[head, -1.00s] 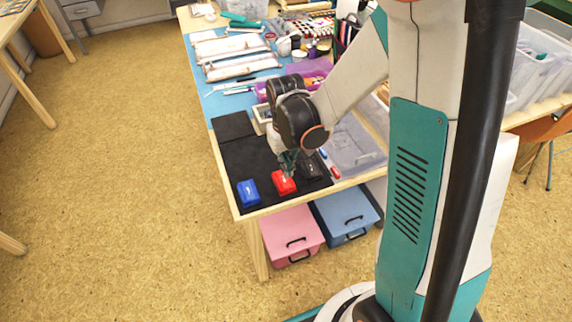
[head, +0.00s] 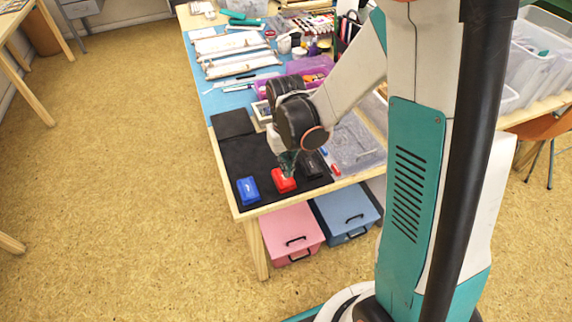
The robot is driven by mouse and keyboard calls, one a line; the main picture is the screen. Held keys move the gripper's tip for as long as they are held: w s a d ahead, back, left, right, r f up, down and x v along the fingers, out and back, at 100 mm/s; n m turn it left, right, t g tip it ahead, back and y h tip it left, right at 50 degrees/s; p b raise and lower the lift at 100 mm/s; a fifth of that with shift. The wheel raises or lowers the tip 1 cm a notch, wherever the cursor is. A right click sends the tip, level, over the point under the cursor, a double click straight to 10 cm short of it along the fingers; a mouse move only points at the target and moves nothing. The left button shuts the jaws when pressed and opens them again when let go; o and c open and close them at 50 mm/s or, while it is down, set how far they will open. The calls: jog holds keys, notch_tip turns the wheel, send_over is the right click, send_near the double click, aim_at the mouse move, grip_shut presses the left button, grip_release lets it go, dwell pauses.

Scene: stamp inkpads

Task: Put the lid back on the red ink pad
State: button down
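The red ink pad (head: 283,182) lies on the black mat (head: 240,160) near the table's front edge, between a blue pad and a black pad. My gripper (head: 287,168) is at the red pad, just above or touching its far side. The fingers are small and partly hidden by my wrist, so I cannot tell whether they are open or shut. I cannot make out a separate red lid; whether the red piece is lid, base or both is too small to tell.
A blue ink pad (head: 248,190) stands to the left and a black pad (head: 312,167) close to the right. A clear tray (head: 357,148) lies right of the mat. Rolls and craft supplies fill the table's far part. The mat's left part is bare.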

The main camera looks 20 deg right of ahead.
jog(key=shift+f+b, duration=1.75)
jog(key=shift+f, duration=0.65)
jog(key=shift+r, duration=0.1)
jog(key=shift+r+p, duration=2.5)
jog(key=shift+r, duration=0.95)
notch_tip(320, 180, up, 12)
jog(key=t, duration=0.3)
send_over(286, 181)
jog(key=s, duration=0.5)
jog(key=s+r+t, duration=0.4)
jog(key=s+r, duration=0.3)
jog(key=s, duration=0.1)
